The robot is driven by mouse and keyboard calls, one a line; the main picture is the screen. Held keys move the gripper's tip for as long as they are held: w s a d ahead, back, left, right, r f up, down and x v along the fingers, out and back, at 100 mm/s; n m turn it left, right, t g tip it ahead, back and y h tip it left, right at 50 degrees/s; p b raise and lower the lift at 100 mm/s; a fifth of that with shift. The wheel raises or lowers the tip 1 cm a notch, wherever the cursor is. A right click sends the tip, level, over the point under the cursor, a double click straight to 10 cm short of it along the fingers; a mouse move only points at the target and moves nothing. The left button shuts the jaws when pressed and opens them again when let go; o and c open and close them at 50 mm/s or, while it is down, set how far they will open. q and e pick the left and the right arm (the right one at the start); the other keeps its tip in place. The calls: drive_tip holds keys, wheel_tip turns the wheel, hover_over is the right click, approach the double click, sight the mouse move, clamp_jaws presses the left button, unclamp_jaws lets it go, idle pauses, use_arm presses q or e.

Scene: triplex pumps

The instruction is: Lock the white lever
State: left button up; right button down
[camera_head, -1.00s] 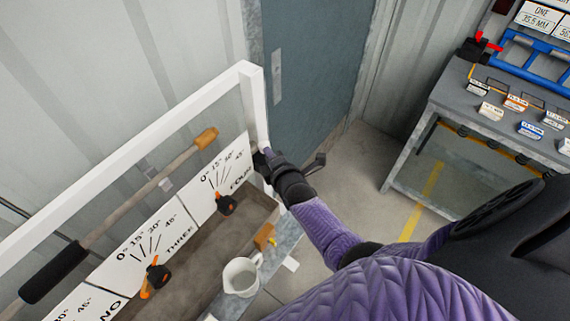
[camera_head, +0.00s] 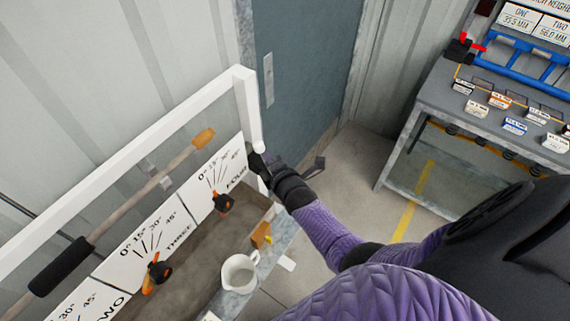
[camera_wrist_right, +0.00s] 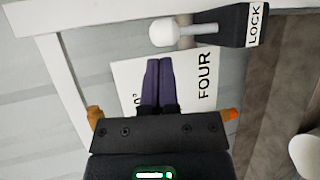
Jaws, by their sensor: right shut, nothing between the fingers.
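The white lever (camera_wrist_right: 185,31) shows in the right wrist view as a rod with a round white knob, reaching left from a black block labelled LOCK (camera_wrist_right: 250,25). My right gripper (camera_wrist_right: 158,62) is shut and empty, its purple fingers together just below the lever in that view, over the panel marked FOUR (camera_wrist_right: 205,78). I cannot tell whether the tips touch the lever. In the head view, my right gripper (camera_head: 257,163) is at the right end of the white frame (camera_head: 244,100), and the white knob (camera_head: 258,147) shows just above it. My left gripper is out of view.
A white jug (camera_head: 239,272) stands on the ledge in front. A long-handled bar (camera_head: 140,192) lies along the panels. A grey workbench (camera_head: 440,110) stands at the right, with open floor between.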

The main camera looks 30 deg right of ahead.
use_arm(q)
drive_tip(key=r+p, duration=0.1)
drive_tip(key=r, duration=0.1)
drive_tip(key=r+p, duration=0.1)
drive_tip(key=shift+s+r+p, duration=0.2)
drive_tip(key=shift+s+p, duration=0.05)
drive_tip(key=shift+p, duration=0.05)
use_arm(e)
drive_tip(key=v, duration=1)
drive_tip(key=shift+r, duration=0.35)
drive_tip(key=shift+s+a, duration=0.1)
drive_tip(key=shift+s, duration=0.05)
